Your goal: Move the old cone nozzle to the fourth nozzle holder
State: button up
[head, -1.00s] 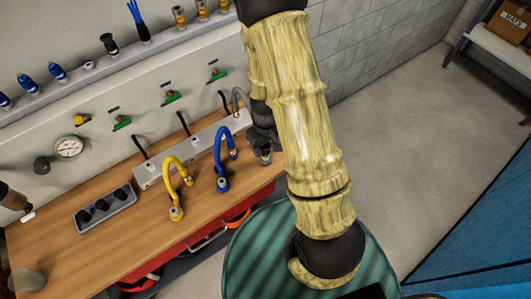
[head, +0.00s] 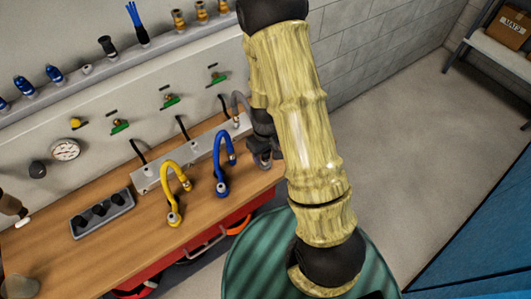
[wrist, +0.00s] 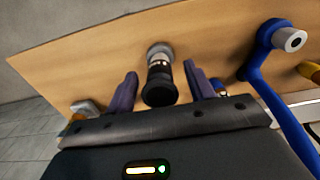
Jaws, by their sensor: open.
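My gripper (wrist: 162,88) is open in the wrist view, with one dark finger on each side of a black nozzle-like piece (wrist: 158,84). This piece has a grey round end against the wooden bench, and gaps show between it and both fingers. I take it for the old cone nozzle, but its shape is foreshortened. In the head view my gripper (head: 264,152) is low at the bench's right end, and the piece cannot be made out clearly there. A grey tray with several black round sockets (head: 104,221) lies on the left of the bench; I cannot tell whether it includes the fourth nozzle holder.
A yellow hose (head: 173,190) and a blue hose (head: 222,170) arch over the bench (head: 150,240). The blue hose (wrist: 262,75) is close to my right finger in the wrist view. A wall shelf holds blue fittings (head: 25,86) and brass ones. Bare bench lies between tray and hoses.

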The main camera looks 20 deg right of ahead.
dwell(0.4)
grip_shut()
jog(key=shift+r+p, duration=2.5)
jog(key=shift+r, duration=0.55)
jog(key=shift+w, duration=0.1)
jog(key=shift+w+p, duration=0.35)
jog(key=shift+p, duration=0.1)
jog(key=w+m+p, duration=0.1)
jog(key=w+f+m+p, duration=0.1)
jog(key=w, duration=0.1)
jog(key=w+f+m+p, duration=0.1)
jog(key=w, duration=0.1)
jog(key=shift+w+f+p, duration=0.15)
jog(key=shift+p, duration=0.2)
jog(key=shift+w+f+m, duration=0.3)
jog(key=shift+f, duration=0.05)
jog(key=shift+d, duration=0.15)
